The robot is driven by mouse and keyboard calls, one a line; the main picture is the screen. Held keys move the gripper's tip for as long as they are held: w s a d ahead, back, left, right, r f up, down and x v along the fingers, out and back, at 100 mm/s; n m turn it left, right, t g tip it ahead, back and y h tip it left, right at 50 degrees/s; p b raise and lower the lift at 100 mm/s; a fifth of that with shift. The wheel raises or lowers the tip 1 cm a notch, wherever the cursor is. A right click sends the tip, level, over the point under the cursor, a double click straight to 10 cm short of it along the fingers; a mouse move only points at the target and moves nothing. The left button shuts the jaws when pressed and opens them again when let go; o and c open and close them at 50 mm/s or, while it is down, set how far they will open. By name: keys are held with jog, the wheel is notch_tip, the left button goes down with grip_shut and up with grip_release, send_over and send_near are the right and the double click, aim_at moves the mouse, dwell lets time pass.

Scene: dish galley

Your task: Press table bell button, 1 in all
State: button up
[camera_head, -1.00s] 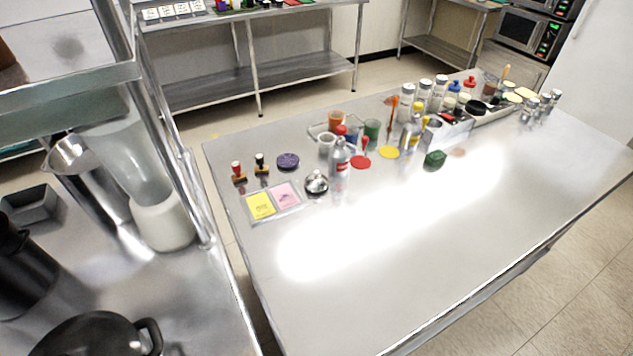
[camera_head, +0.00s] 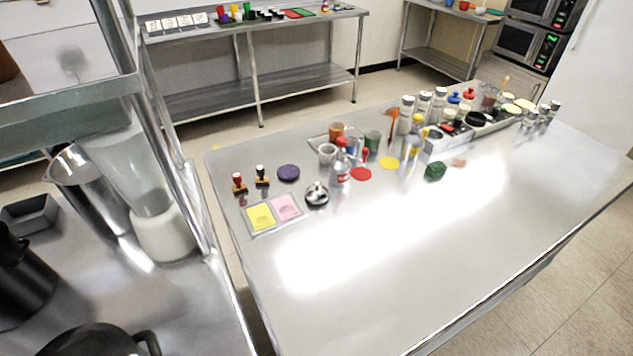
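The table bell (camera_head: 317,194) is a small silver dome on a dark base. It stands on the steel table (camera_head: 400,270), toward its left end. A tray with a yellow and a pink card (camera_head: 272,213) lies just left of it, and a clear bottle with a red cap (camera_head: 341,168) stands just right of it and a little behind. The bell's top is uncovered. My gripper is not in view.
Behind the bell are a purple disc (camera_head: 288,173) and two stamps (camera_head: 262,176). Cups, shakers and bins crowd the table's back edge. The front of the table is clear. A steel shelf with a blender (camera_head: 160,225) stands at the left.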

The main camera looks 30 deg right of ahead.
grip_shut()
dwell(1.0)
